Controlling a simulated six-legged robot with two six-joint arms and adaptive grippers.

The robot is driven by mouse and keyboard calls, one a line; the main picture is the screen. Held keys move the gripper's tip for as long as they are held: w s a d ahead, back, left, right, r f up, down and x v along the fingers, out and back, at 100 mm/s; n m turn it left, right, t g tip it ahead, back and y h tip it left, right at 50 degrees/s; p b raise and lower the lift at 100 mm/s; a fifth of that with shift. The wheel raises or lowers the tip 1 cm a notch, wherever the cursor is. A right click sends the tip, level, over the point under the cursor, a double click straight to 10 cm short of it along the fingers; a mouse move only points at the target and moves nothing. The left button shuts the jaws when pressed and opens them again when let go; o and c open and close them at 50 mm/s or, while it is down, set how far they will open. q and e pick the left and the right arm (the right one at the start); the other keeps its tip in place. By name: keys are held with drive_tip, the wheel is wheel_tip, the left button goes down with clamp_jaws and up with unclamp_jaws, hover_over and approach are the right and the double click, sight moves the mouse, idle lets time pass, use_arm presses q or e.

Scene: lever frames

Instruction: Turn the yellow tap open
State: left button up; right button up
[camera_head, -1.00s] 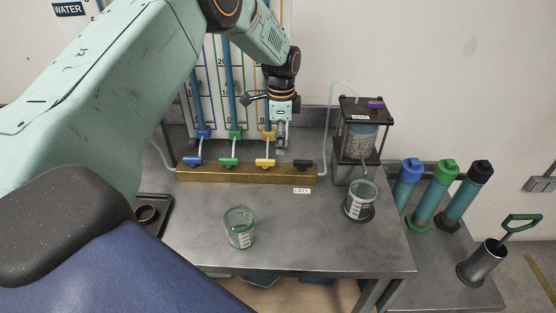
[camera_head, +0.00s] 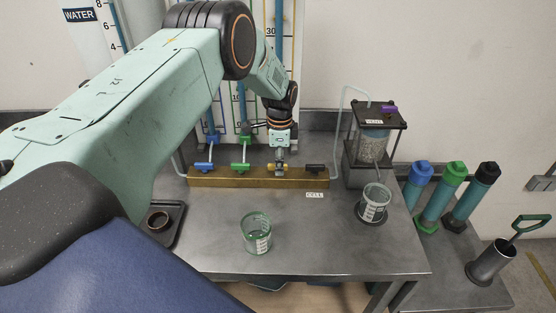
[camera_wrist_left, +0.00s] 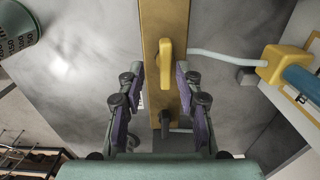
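The yellow tap (camera_head: 270,167) sits on the brass manifold bar (camera_head: 225,182), between the green tap (camera_head: 240,167) and the black tap (camera_head: 315,168). In the head view my left gripper (camera_head: 280,164) is down at the yellow tap and hides part of it. In the left wrist view the yellow handle (camera_wrist_left: 166,68) lies lengthwise along the bar. The left gripper's purple-padded fingers (camera_wrist_left: 160,78) are open, one on each side of the handle's near end. A gap shows on both sides. My right gripper is not in view.
A blue tap (camera_head: 204,167) is at the bar's left end. A glass beaker (camera_head: 257,233) stands in front of the bar. Another beaker (camera_head: 375,203) stands under the gravel-filled container (camera_head: 373,145) at right. The table middle is otherwise clear.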

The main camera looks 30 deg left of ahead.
use_arm(q)
drive_tip(key=shift+w+a+f, duration=0.3)
drive_tip(key=shift+w+f, duration=0.25)
drive_tip(key=shift+w, duration=0.15)
drive_tip(key=shift+c, duration=1.2)
drive_tip(key=shift+s+d+r, duration=0.25)
drive_tip(key=shift+s+r, duration=0.35)
drive_tip(key=shift+s, duration=0.15)
drive_tip(key=c, duration=0.4)
drive_tip(key=shift+w+a+f, duration=0.15)
drive_tip(key=shift+w+f, duration=0.1)
drive_tip(key=shift+f, duration=0.15)
clamp_jaws()
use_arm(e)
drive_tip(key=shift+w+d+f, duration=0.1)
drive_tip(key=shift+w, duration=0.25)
